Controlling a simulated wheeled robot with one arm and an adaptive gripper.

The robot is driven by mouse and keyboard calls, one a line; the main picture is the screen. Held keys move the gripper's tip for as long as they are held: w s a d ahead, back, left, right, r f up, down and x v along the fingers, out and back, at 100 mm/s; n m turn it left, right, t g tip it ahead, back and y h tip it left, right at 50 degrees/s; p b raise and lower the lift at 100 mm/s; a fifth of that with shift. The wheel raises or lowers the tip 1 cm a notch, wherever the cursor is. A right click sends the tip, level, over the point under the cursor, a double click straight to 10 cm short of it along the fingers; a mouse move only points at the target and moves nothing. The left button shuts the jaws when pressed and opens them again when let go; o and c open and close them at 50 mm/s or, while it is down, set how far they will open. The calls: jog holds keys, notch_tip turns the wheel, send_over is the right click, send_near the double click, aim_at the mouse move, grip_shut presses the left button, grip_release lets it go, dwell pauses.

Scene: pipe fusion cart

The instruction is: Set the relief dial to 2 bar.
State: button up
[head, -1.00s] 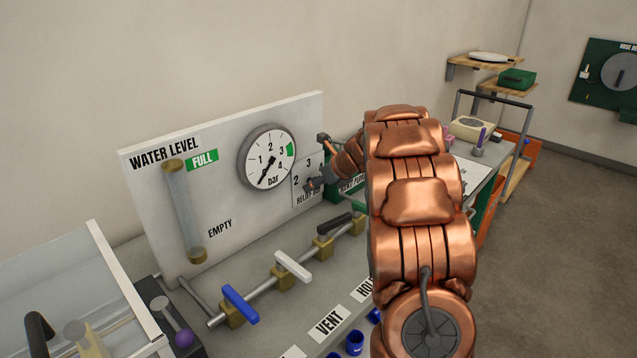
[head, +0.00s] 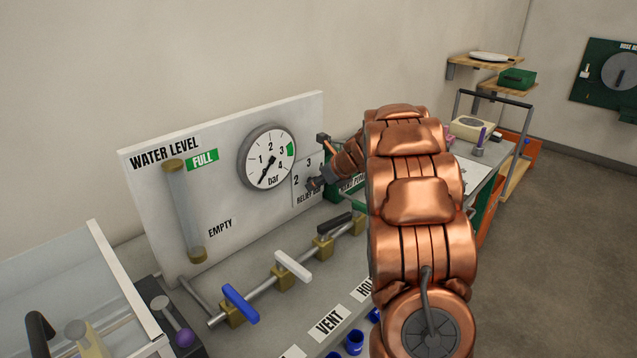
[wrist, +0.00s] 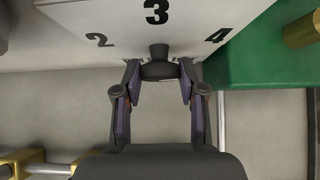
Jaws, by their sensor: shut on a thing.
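The relief dial's panel (head: 300,187) stands right of the gauge, with its label partly hidden by my arm. In the wrist view the dial's dark knob (wrist: 160,69) sits below the printed numbers 2, 3 and 4. The stub on top of the knob points up at the 3, with the 2 to the left and the 4 to the right. My gripper (head: 314,184) is at the knob; in the wrist view its fingers (wrist: 160,76) are shut on it, one on each side.
The pressure gauge (head: 267,157) has its needle at the lower left, below the 1. Valves with blue (head: 240,303), white (head: 293,265) and black (head: 334,223) levers line the pipe below. A green block (wrist: 262,55) stands close right of the knob in the wrist view.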

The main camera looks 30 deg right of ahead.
jog(key=shift+a, duration=0.15)
jog(key=n+t+h+b, duration=0.1)
jog(key=n+h+b, duration=0.1)
jog(key=h+b, duration=0.1)
jog(key=n+t+h+b, duration=0.1)
jog(key=n+h+b, duration=0.1)
jog(key=b, duration=0.4)
jog(key=f+n+t+h+b, duration=0.1)
jog(key=n+t+h+b, duration=0.1)
jog(key=b, duration=0.3)
jog(key=shift+a+h, duration=0.3)
jog(key=shift+h, duration=0.6)
jog(key=shift+s+r+b, duration=0.1)
jog(key=shift+r+b, duration=0.05)
jog(key=shift+b, duration=0.2)
jog(key=o, duration=1.1)
jog(key=shift+r, duration=0.1)
